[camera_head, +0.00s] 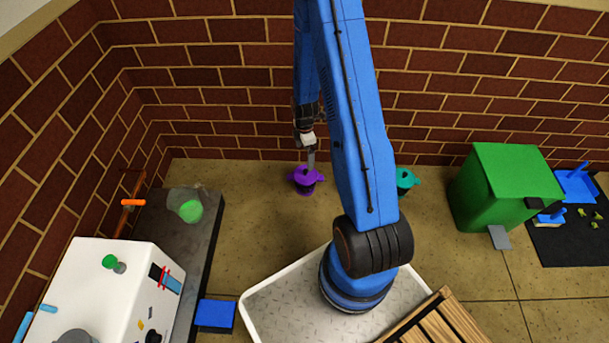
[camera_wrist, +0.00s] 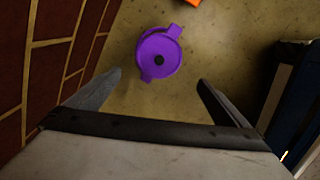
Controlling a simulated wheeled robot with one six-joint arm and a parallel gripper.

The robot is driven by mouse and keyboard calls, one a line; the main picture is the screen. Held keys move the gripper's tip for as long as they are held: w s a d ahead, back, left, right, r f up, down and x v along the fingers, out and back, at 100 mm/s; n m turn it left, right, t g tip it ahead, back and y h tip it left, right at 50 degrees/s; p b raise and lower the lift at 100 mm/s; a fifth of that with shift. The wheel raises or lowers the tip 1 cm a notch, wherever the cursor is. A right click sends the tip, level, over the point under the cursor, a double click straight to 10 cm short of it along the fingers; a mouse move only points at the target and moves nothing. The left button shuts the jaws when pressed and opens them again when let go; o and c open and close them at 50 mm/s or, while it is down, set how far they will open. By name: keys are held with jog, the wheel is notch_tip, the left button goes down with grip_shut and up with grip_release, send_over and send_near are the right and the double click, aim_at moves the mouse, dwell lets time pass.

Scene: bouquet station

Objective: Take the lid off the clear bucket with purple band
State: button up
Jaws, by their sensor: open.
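A purple lid (camera_wrist: 149,59) with two side tabs and a dark round spot in its middle shows from above in the wrist view. In the head view the purple-topped bucket (camera_head: 305,188) stands on the floor near the brick wall, with a dark lower part; its clear body cannot be made out. My gripper (camera_wrist: 160,80) is open and empty, its fingers spread on either side below the lid in the picture. In the head view my gripper (camera_head: 311,160) is just above the lid; whether it touches cannot be told.
A teal-topped container (camera_head: 407,179) stands to the right, partly behind my arm. A green bin (camera_head: 505,190) stands further right. A dark bench (camera_head: 165,225) with a clear vessel (camera_head: 186,204) is at left. An orange object (camera_wrist: 193,3) shows beyond the lid.

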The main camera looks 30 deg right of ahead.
send_over(306, 170)
jog(key=f, duration=0.7)
jog(key=shift+a, duration=0.35)
jog(key=shift+w+d+f, duration=0.1)
jog(key=shift+f, duration=1.4)
jog(key=shift+d+f, duration=0.1)
jog(key=shift+f, duration=1.35)
jog(key=c, duration=0.8)
